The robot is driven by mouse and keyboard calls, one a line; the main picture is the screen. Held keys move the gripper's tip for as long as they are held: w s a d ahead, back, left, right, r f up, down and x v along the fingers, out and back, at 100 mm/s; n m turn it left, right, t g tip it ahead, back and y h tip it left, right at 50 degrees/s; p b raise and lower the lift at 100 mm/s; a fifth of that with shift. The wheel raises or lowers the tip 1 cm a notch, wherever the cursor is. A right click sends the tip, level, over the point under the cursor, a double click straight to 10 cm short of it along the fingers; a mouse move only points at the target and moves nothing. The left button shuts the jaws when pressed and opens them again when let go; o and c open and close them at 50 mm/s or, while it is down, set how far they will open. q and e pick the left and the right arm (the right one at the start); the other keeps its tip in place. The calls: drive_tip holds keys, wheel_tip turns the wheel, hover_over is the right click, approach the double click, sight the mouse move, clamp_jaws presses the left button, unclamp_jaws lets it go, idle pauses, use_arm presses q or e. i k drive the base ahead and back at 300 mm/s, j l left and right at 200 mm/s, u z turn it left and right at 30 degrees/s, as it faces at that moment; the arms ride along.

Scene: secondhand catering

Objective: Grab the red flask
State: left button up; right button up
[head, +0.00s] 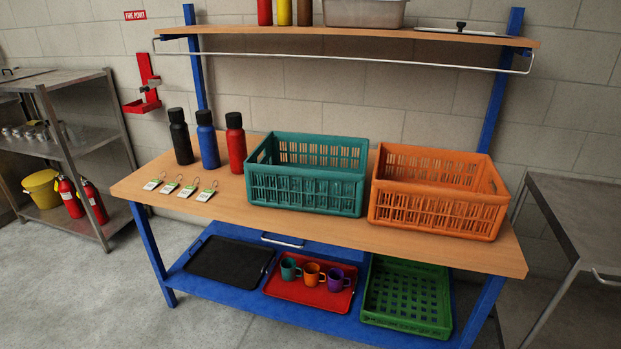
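The red flask (236,143) has a black cap and stands upright on the wooden worktop of the blue-framed bench (330,228). It is the rightmost of three flasks in a row near the left end of the bench. The blue flask (207,140) stands just left of it, and the black flask (180,137) is left of that. Neither of my grippers is in the head view.
A teal crate (309,190) stands right of the red flask, with an orange crate (438,208) beyond. Several tags (189,189) lie in front of the flasks. An upper shelf (350,33) and a rail (340,63) hang above. Floor at front left is clear.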

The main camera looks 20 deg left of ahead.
sight(235, 141)
drive_tip(key=i+j+u, duration=0.15)
drive_tip(key=u, duration=0.35)
drive_tip(key=i+u, duration=0.3)
drive_tip(key=u, duration=0.2)
drive_tip(key=i+u, duration=0.2)
drive_tip(key=u, duration=0.3)
